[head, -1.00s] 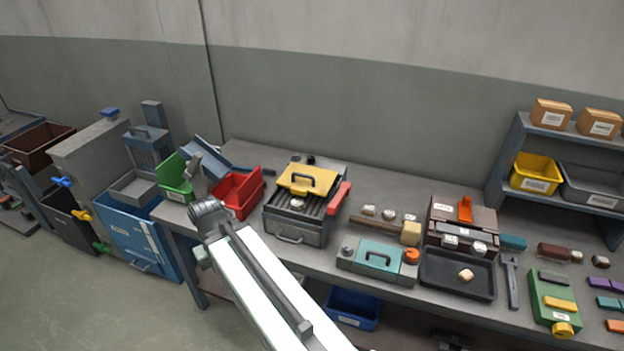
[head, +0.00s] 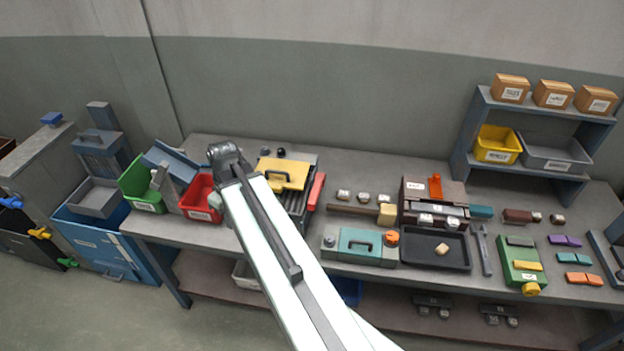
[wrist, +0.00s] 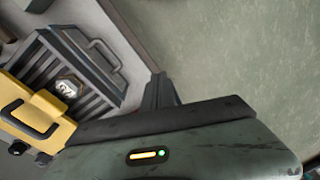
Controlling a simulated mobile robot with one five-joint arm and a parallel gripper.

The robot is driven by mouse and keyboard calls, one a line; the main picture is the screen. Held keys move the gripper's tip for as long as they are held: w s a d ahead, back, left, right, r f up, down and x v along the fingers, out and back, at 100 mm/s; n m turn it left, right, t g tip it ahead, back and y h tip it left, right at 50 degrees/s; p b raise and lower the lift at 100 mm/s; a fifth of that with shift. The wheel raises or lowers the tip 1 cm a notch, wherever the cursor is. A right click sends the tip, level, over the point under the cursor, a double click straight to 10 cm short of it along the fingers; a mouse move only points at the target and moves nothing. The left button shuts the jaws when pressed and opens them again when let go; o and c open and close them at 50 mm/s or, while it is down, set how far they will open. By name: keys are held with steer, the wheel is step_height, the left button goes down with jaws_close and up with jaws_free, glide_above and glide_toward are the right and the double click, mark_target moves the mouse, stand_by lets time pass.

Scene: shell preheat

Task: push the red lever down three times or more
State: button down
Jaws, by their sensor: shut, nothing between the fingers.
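The red lever (head: 316,191) stands at the right side of a dark grey slotted press (head: 297,205) with a yellow handled lid (head: 283,174). In the head view my raised arm covers the press's left and front parts, and my gripper is hidden behind it. In the wrist view my gripper's dark fingers (wrist: 160,92) are together with nothing between them. The slotted press (wrist: 75,70) and its yellow lid (wrist: 38,115) lie to the left of the fingers there. The lever is not visible in the wrist view. The fingers appear apart from the press.
A red bin (head: 200,198) and a green bin (head: 142,184) stand left of the press. A teal box (head: 360,246), a black tray (head: 437,249) and a brown machine with an orange upright piece (head: 435,186) stand to its right. Bench space behind the press is mostly clear.

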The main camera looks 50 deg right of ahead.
steer(key=s+d+r+n+y+p, duration=0.1)
steer(key=s+d+r+p, duration=0.15)
steer(key=d+r, duration=0.35)
steer(key=s+d+r+n+p, duration=0.1)
steer(key=s+d+r+p, duration=0.15)
steer(key=d, duration=0.65)
step_height(320, 180, up, 6)
steer(key=n+t+p, duration=0.2)
steer(key=p, duration=0.3)
glide_above(309, 201)
steer(key=s+d, duration=0.2)
steer(key=d, duration=0.2)
steer(key=shift+s+y, duration=0.2)
steer(key=shift+y, duration=0.1)
steer(key=shift+f, duration=0.15)
steer(key=b+x, duration=1.2)
steer(key=x, duration=0.1)
steer(key=shift+s+d+f+b, duration=0.1)
steer(key=shift+s+d+b, duration=0.05)
steer(key=shift+s+b, duration=0.25)
steer(key=shift+s+f+b, duration=0.1)
steer(key=shift+f+b, duration=0.2)
steer(key=shift+f, duration=0.05)
steer(key=shift+r, duration=0.1)
